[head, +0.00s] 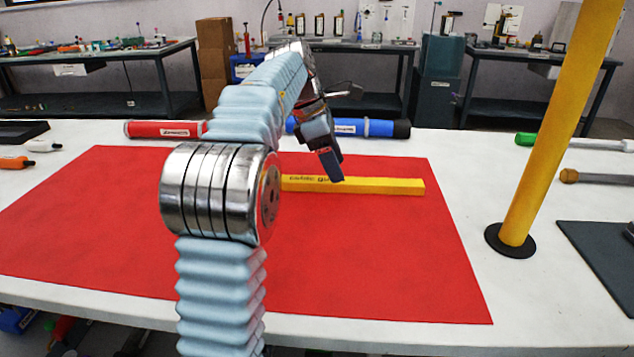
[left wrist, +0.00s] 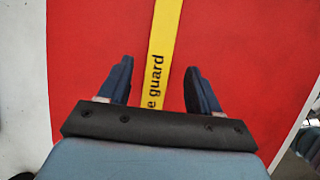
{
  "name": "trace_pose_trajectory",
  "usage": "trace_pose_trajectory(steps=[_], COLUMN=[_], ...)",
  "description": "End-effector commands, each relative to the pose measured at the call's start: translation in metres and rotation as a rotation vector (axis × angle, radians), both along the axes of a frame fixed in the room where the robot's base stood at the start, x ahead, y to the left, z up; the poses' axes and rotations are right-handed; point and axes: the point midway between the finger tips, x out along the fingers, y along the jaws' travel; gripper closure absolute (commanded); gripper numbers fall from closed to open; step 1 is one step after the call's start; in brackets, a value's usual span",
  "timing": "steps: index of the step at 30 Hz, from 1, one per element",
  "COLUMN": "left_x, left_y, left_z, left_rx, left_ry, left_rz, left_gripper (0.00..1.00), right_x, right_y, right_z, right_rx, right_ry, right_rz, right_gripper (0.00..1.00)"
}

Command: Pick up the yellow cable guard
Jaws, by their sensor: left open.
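The yellow cable guard (head: 385,187) is a long flat yellow bar with dark lettering. It lies on the red mat (head: 380,270), and its left part is hidden behind my left arm in the head view. My left gripper (head: 336,178) is over the guard near its middle. In the left wrist view the two dark blue fingers of my left gripper (left wrist: 157,78) are open, one on each side of the guard (left wrist: 162,45), with red mat showing in the gaps. The height of the fingertips above the mat is hard to tell. My right gripper is not in view.
A red tube (head: 165,129) and a blue tube (head: 350,127) lie behind the mat. A yellow post (head: 560,125) stands on a black base at the right. Green-ended and brown-ended tools (head: 590,177) lie at the far right. The mat's front right is clear.

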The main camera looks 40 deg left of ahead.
Motion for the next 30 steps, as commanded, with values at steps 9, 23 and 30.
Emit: trace_pose_trajectory(steps=[9,23,30], left_x=[0.012,0.012,0.012], left_y=[-0.017,-0.017,-0.017], left_z=[-0.035,-0.036,-0.035], left_rx=[-0.001,0.000,0.001], left_ry=[0.001,0.000,-0.001], left_rz=[0.000,0.000,0.000], left_gripper=[0.36,0.74,1.00], right_x=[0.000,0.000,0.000], right_y=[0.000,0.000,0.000], right_z=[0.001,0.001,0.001], right_rx=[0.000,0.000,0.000], right_ry=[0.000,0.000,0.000], right_rz=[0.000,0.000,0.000], right_gripper=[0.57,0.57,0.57])
